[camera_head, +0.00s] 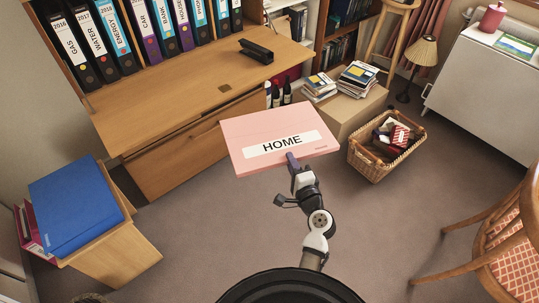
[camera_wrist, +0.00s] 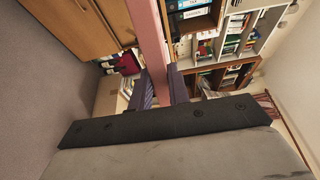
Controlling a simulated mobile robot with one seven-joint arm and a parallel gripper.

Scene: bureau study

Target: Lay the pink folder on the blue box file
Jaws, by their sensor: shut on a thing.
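The pink folder (camera_head: 262,135), labelled HOME, is held in the air in front of the wooden bureau, lying nearly flat. My gripper (camera_head: 292,161) is shut on its near edge. In the wrist view the folder (camera_wrist: 149,35) shows edge-on as a pink strip between the two dark fingers of my gripper (camera_wrist: 160,92). The blue box file (camera_head: 72,205) lies flat on top of a small wooden cabinet at the left, well apart from the folder. Its top looks bare.
The small wooden cabinet (camera_head: 120,256) holds pink and red files on its left side. The bureau top (camera_head: 180,88) carries a black stapler or punch (camera_head: 256,51). A wicker basket (camera_head: 385,155), a cardboard box with books (camera_head: 345,112) and a chair (camera_head: 505,245) stand to the right. Open carpet lies between.

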